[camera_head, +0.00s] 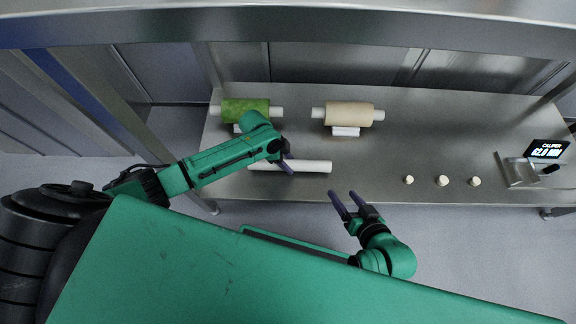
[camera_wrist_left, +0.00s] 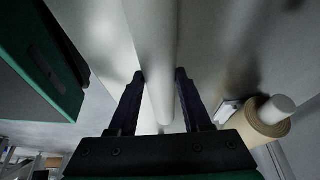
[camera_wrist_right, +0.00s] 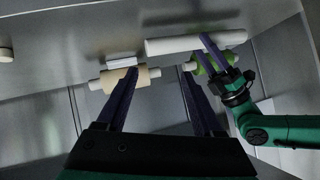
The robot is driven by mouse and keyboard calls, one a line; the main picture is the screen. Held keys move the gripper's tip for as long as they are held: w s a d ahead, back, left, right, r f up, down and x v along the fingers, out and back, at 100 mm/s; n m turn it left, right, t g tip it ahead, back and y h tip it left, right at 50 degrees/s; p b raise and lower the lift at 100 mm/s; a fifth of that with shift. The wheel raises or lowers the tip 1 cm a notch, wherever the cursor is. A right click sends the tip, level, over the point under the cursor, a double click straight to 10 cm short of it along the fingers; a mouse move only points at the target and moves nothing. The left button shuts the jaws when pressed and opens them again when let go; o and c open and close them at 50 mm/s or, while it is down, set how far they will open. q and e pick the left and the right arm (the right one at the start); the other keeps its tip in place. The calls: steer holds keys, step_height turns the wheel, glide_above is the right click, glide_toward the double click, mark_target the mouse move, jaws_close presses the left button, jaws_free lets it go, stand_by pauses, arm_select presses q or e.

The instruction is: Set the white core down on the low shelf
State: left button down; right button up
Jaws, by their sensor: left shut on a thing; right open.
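The white core (camera_head: 312,167) is a plain white cylinder lying level along the front part of the steel low shelf (camera_head: 400,140). I cannot tell whether it touches the surface. My left gripper (camera_head: 287,166) is shut on it near its middle. In the left wrist view the core (camera_wrist_left: 154,60) runs between the two fingers (camera_wrist_left: 160,85), and in the right wrist view the core (camera_wrist_right: 195,42) also shows in those fingers. My right gripper (camera_head: 352,200) is open and empty, just in front of the shelf's front edge.
A green roll (camera_head: 246,110) and a tan roll (camera_head: 349,114), both on white cores, rest on supports at the back. Several small cream pieces (camera_head: 442,181) and a caliper with display (camera_head: 546,150) are at the right. Bare shelf lies between. An upper steel edge (camera_head: 300,30) crosses the top.

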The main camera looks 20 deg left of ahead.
arm_select(q)
steer(key=shift+f, duration=0.8)
steer(key=shift+c, duration=1.8)
jaws_free()
arm_select(e)
steer(key=shift+a+f+t+y, duration=0.15)
steer(key=shift+a+t+y, duration=0.25)
steer(key=shift+a+t, duration=0.1)
arm_select(q)
steer(key=shift+r, duration=0.1)
arm_select(e)
steer(key=shift+s, duration=0.1)
